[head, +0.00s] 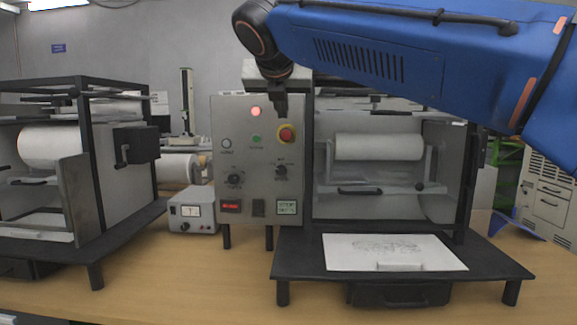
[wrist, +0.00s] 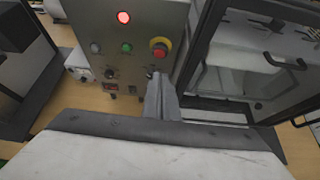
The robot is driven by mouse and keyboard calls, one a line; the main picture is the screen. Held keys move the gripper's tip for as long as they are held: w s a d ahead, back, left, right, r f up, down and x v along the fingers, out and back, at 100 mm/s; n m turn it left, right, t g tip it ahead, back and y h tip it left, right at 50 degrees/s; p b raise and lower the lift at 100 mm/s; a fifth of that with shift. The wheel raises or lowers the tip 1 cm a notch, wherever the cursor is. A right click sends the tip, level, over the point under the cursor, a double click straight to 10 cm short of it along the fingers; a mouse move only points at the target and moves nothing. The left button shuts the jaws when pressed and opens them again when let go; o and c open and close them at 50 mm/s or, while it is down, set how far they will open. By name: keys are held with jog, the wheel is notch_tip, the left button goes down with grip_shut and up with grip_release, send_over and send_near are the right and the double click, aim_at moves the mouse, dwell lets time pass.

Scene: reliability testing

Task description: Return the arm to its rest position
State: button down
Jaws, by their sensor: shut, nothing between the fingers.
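My gripper (head: 281,105) hangs pointing down in front of the grey control panel (head: 246,165), close to the red emergency-stop button (head: 287,134) on its yellow collar. In the wrist view my gripper's fingers (wrist: 158,98) are together with nothing between them, in front of the panel's lower right part. Whether the fingertips touch the panel cannot be told. My blue arm reaches in from the upper right in the head view. A red lamp (head: 255,112) on the panel is lit, and it also glows in the wrist view (wrist: 123,17).
The machine's clear-fronted chamber with a white roll (head: 378,147) stands right of the panel. A white printed sheet (head: 390,253) lies on its black base. A similar machine (head: 75,165) stands left. A small meter box (head: 192,209) sits between them on the wooden table.

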jog(key=s+d+f+m+g, duration=0.2)
jog(key=s+d+f+m, duration=0.3)
jog(key=d+f+m, duration=0.45)
jog(key=s+d+f+m+g, duration=0.2)
jog(key=s+d+f+m, duration=0.4)
jog(key=d+f, duration=0.65)
jog(key=s+d+f+m+g, duration=0.1)
jog(key=s+d+f+m, duration=0.4)
jog(key=s+f+m, duration=0.5)
jog(key=s+d+f+m+g, duration=0.2)
jog(key=s+d+f+m, duration=0.3)
jog(key=s+f+m, duration=0.5)
notch_tip(320, 180, down, 6)
jog(key=shift+f, duration=0.1)
